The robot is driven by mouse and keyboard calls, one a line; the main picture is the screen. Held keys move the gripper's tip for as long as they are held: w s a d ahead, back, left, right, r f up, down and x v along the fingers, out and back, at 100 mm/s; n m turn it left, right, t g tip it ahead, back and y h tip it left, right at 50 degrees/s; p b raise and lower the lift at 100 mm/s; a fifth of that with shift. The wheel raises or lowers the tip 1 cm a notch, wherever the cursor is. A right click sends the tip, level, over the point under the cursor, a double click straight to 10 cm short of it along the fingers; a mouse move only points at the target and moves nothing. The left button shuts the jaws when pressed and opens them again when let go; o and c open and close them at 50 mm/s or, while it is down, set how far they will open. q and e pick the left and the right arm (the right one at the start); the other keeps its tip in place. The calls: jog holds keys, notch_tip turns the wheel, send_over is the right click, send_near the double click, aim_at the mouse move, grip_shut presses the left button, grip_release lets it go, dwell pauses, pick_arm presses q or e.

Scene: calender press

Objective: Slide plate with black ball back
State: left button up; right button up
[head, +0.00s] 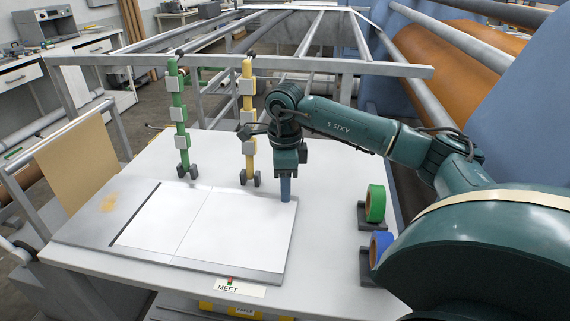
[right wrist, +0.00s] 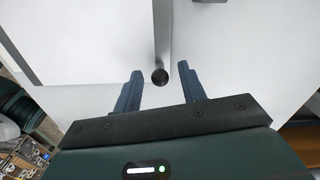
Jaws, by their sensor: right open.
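My right gripper (head: 285,198) points down over the right edge of the white sheets on the table in the head view. In the right wrist view its two blue fingers (right wrist: 158,88) are apart. A black ball (right wrist: 160,76) shows in the gap between the fingertips, at the end of a narrow grey plate (right wrist: 162,35). I cannot tell whether the fingers touch the ball. In the head view the ball is hidden at the gripper. My left gripper is not in view.
A green post (head: 180,115) and a yellow post (head: 248,110) with grey blocks stand behind the sheets (head: 210,225). A green roll (head: 376,203) and a blue roll (head: 381,247) sit at right. A label reading MEET (head: 230,288) lies at the front edge.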

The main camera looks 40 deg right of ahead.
jog(key=shift+f, duration=0.65)
jog(key=shift+c, duration=0.3)
grip_shut()
